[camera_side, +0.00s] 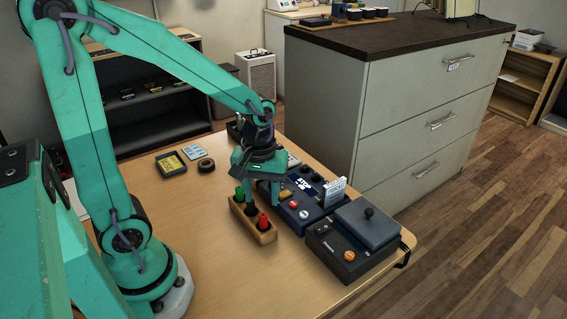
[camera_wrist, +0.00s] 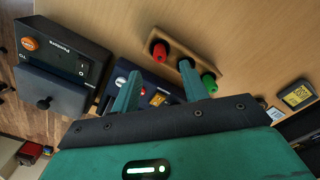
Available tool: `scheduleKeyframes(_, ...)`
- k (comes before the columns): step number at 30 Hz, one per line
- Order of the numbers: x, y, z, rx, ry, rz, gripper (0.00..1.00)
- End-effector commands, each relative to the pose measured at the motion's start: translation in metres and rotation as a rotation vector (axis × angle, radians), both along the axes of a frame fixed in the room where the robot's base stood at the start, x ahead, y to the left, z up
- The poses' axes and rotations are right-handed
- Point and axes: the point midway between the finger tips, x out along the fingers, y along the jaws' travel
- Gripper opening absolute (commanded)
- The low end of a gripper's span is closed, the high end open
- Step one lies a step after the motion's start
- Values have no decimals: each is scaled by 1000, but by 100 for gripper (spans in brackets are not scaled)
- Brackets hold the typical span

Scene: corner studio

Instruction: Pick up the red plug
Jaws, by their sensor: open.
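The red plug (camera_side: 263,221) stands upright in the front end of a small wooden rack (camera_side: 268,238). A green plug (camera_side: 239,197) stands at the other end, with a dark plug or socket between them. My gripper (camera_side: 256,190) is above and just behind the rack, pointing down. In the wrist view my gripper (camera_wrist: 160,68) has its two teal fingers spread apart with nothing held. There the red plug (camera_wrist: 159,51) shows just beyond the fingertips, between them in the picture. The right finger partly hides the rack's middle. The green plug (camera_wrist: 208,83) lies outside the right finger.
A blue device (camera_side: 303,210) with knobs sits right of the rack. A black box (camera_side: 349,252) with an orange button and a lidded top is at the right table edge. A yellow-labelled device (camera_side: 171,163) and a black roll (camera_side: 206,165) lie behind. The front table is clear.

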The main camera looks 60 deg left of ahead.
Motion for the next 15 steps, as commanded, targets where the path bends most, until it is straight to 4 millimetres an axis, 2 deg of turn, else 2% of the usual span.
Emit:
scheduleKeyframes(6, -1, 0, -17, 0, 4, -1, 44)
scheduleKeyframes(15, 0, 0, -22, 0, 1, -2, 44)
